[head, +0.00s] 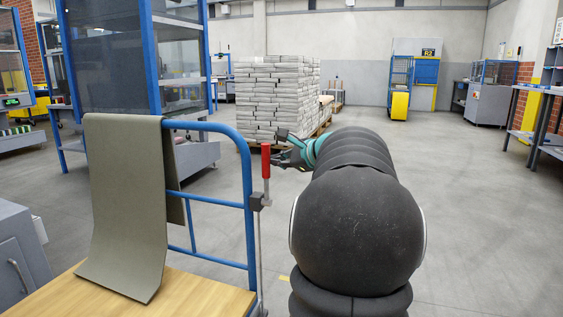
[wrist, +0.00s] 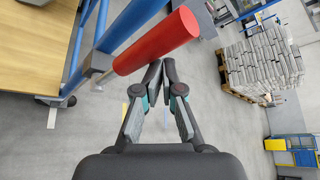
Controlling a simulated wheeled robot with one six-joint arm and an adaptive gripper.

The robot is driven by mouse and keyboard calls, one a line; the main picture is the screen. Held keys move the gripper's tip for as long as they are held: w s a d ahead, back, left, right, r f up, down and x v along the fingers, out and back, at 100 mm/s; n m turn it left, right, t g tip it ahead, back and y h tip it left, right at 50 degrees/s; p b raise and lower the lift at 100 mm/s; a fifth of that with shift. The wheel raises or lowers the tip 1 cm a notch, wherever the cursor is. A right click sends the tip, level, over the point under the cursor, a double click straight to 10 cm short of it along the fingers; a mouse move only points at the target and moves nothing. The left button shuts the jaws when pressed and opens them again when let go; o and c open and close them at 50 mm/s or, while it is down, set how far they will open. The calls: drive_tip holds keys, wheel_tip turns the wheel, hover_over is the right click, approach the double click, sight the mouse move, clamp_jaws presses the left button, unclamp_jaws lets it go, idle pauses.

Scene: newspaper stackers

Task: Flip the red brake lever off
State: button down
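The red brake lever (head: 266,161) is a red cylindrical grip. It stands upright on a dark bracket at the right post of the blue cart frame (head: 248,190). In the wrist view the red grip (wrist: 158,42) lies slanted, just beyond and left of my fingertips. My gripper (head: 282,150) is just right of the lever in the head view. In the wrist view its fingers (wrist: 162,70) converge, with their tips close together and nothing held between them. Whether a finger touches the lever cannot be told. My arm hides part of the gripper in the head view.
The cart has a wooden deck (head: 185,296) and a grey-green sheet (head: 125,200) draped over its rail. A stack of newspaper bundles (head: 275,95) stands on a pallet behind. Grey floor is open to the right, with a table (head: 545,95) at the right edge.

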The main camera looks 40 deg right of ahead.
drive_tip(key=s+d+p, duration=0.2)
drive_tip(key=s+d, duration=0.1)
drive_tip(key=s, duration=0.5)
drive_tip(key=shift+s+d, duration=0.35)
drive_tip(key=shift+s, duration=0.05)
idle(0.6)
